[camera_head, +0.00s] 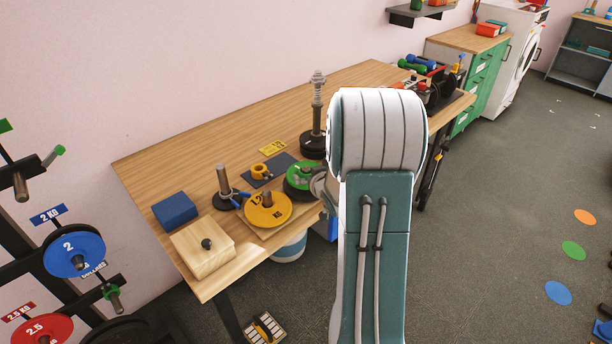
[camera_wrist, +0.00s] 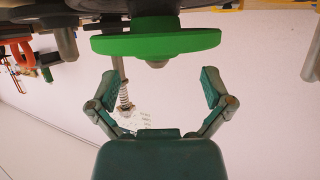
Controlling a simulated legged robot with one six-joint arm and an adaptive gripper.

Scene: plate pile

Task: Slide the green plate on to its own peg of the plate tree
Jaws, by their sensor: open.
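The green plate (camera_head: 296,179) lies flat on a dark disc on the table, just left of my arm in the head view. It fills the upper middle of the wrist view (camera_wrist: 130,44), which looks upside down. My gripper (camera_wrist: 160,87) is open and empty, its two fingers spread wide to either side and pointing at the plate, apart from it. In the head view my gripper is mostly hidden behind my arm. The plate tree (camera_head: 27,190) stands at the left edge, with a blue plate (camera_head: 74,251) and a red plate (camera_head: 42,332) on lower pegs and a bare upper peg beside green parts.
A yellow plate (camera_head: 272,214) lies beside the green one. A short post (camera_head: 223,180), a tall spring post (camera_head: 318,110), a blue block (camera_head: 175,209) and a wooden block (camera_head: 202,246) stand on the table (camera_head: 240,137). The back left of the table is clear.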

